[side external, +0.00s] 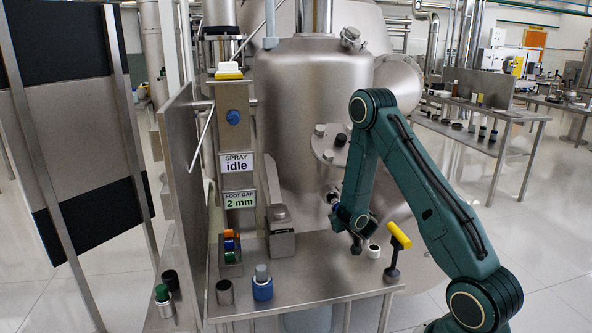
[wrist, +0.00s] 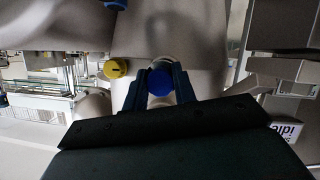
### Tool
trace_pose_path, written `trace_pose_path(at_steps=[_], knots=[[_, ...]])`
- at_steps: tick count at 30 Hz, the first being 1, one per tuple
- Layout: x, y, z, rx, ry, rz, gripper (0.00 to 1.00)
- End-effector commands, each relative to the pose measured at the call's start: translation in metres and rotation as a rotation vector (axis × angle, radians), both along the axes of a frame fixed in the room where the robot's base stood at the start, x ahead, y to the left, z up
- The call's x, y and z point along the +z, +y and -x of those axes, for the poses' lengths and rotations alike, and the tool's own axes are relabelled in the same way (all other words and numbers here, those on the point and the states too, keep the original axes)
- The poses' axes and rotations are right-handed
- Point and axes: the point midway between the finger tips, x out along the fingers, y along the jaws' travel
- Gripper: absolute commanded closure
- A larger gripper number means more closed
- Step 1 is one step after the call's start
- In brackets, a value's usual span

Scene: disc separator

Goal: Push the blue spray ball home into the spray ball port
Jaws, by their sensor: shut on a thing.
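My gripper (side external: 338,208) is in front of the lower wall of the steel vessel (side external: 300,120) in the side view. In the wrist view its two dark fingers (wrist: 160,84) are shut on the blue spray ball (wrist: 160,82), whose round blue end shows between them. A pale rounded rim (wrist: 160,62) shows just beyond the ball, against the metal wall. The port's opening is hidden behind the ball and fingers, and I cannot tell how deep the ball sits.
A bench (side external: 320,283) below carries a white cup (side external: 373,251), a yellow-handled tool (side external: 398,236), a blue-based bottle (side external: 262,284) and a rack of coloured pieces (side external: 230,245). Signs read "SPRAY idle" (side external: 237,164) and "FOOT GAP 2 mm" (side external: 239,199). A yellow knob (wrist: 116,68) is beside the fingers.

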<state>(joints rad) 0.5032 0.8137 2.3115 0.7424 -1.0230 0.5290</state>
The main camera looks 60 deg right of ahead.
Motion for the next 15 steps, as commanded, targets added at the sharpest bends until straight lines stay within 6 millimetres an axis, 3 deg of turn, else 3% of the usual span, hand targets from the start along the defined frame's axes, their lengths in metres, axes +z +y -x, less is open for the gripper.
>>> trace_pose_path(at_steps=[15], knots=[[0.0004, -0.0034, -0.0034, -0.001, -0.003, 0.001, 1.0]])
